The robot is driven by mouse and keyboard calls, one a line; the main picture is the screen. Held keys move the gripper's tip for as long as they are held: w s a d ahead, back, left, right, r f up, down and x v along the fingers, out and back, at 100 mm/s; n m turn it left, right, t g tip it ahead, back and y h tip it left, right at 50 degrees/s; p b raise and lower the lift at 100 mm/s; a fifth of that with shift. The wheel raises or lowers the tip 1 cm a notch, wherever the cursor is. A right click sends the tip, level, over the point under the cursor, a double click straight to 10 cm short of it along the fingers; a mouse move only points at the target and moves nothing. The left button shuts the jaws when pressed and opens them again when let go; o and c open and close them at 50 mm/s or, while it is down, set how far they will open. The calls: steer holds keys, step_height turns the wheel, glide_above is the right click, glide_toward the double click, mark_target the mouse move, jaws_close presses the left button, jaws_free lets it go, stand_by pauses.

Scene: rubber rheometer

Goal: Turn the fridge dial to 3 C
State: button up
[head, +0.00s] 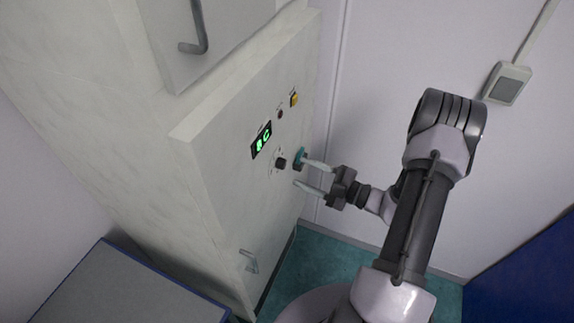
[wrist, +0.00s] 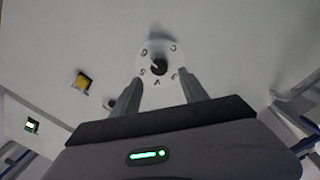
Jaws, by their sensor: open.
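The fridge dial is a small black knob (head: 281,163) on the pale cabinet front, below a green-lit display (head: 261,140) that seems to read 8 C. In the wrist view the dial (wrist: 158,67) sits on a round white plate with numbers around it. A light mark on the knob points up-left; the numbers are too small to read surely. My gripper (head: 304,174) is open and empty, its fingers pointing at the panel, to the right of the knob. In the wrist view my gripper (wrist: 161,90) has one fingertip on each side below the knob, apart from it.
A small teal piece (head: 299,160) shows by the upper fingertip; I cannot tell what it is. A yellow button (head: 294,99) and small red one (head: 280,114) sit higher on the panel. Grey handles (head: 249,261) stick out below and above. A grey-topped bench (head: 125,290) stands lower left.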

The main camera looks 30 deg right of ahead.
mark_target(285, 165)
steer(key=x, duration=0.5)
steer(key=shift+w+a, duration=0.25)
steer(key=shift+w, duration=0.05)
steer(key=shift+c, duration=0.3)
jaws_close()
